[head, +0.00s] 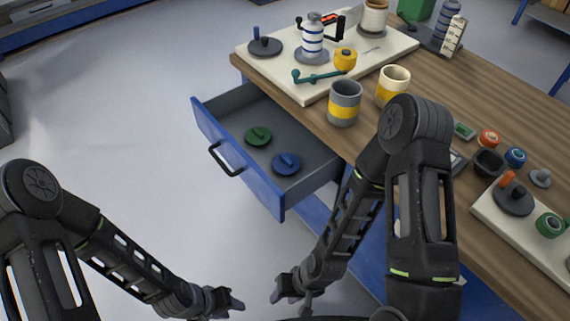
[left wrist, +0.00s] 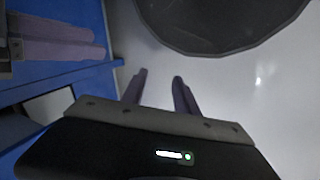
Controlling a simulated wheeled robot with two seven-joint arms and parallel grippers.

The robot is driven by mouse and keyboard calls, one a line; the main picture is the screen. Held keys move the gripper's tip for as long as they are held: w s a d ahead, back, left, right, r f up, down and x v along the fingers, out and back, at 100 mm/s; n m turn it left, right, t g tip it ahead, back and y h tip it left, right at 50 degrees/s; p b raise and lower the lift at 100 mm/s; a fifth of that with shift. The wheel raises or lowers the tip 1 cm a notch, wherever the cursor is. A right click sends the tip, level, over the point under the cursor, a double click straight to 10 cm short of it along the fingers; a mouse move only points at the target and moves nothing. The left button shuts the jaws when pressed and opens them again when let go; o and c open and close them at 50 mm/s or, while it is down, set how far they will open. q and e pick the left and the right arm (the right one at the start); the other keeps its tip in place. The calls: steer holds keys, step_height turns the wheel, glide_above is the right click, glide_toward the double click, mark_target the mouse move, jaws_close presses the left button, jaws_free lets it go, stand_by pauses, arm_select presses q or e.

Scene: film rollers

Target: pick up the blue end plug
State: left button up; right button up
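The blue end plug (head: 286,165), a flat round disc with a raised grip, lies in the open drawer (head: 281,202). A similar green plug (head: 258,136) lies beside it, a little farther left. My left gripper (head: 236,303) is low at the bottom of the head view, below and apart from the drawer. In the left wrist view its two fingers (left wrist: 160,82) stand apart with nothing between them. My right gripper (head: 278,296) is also low, just right of the left one. Its fingers show at the upper left of the left wrist view, but their gap is unclear.
The drawer, with a dark handle (head: 225,160), sticks out from the wooden table (head: 484,90). Cups (head: 345,103), a white board (head: 283,77) with parts, and several small coloured pieces stand on the table. The floor left of the drawer is clear.

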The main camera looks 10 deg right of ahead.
arm_select(q)
steer(key=shift+r, duration=0.1)
arm_select(e)
steer(key=shift+r, duration=0.1)
